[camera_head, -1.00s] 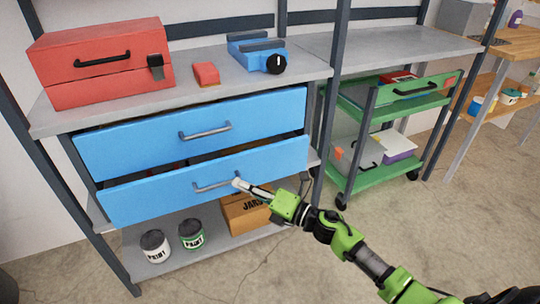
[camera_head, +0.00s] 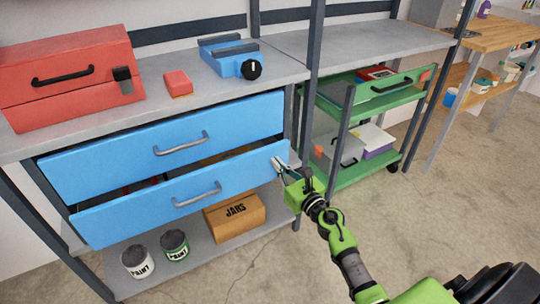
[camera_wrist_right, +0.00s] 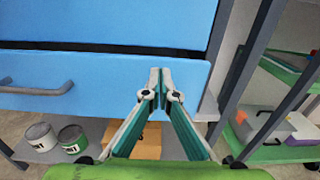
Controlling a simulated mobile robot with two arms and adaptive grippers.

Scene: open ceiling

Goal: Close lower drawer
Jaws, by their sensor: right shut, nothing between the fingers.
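The lower blue drawer (camera_head: 130,210) stands pulled out from the shelf, with a dark gap behind its front. Its metal handle (camera_head: 197,195) is left of my right gripper. The upper blue drawer (camera_head: 100,165) above it also stands out, with its own handle (camera_head: 181,145). My right gripper (camera_head: 279,162) is at the right end of the lower drawer front. In the right wrist view, the closed fingertips (camera_wrist_right: 160,72) lie over the right part of the lower drawer front (camera_wrist_right: 110,85), with nothing between them. Whether they touch it I cannot tell. My left gripper is out of view.
A cardboard box (camera_head: 235,217) and two paint cans (camera_head: 175,245) stand on the shelf below. A red toolbox (camera_head: 70,75), a red block (camera_head: 178,83) and a blue vise (camera_head: 230,60) are on top. A green cart (camera_head: 370,170) stands to the right.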

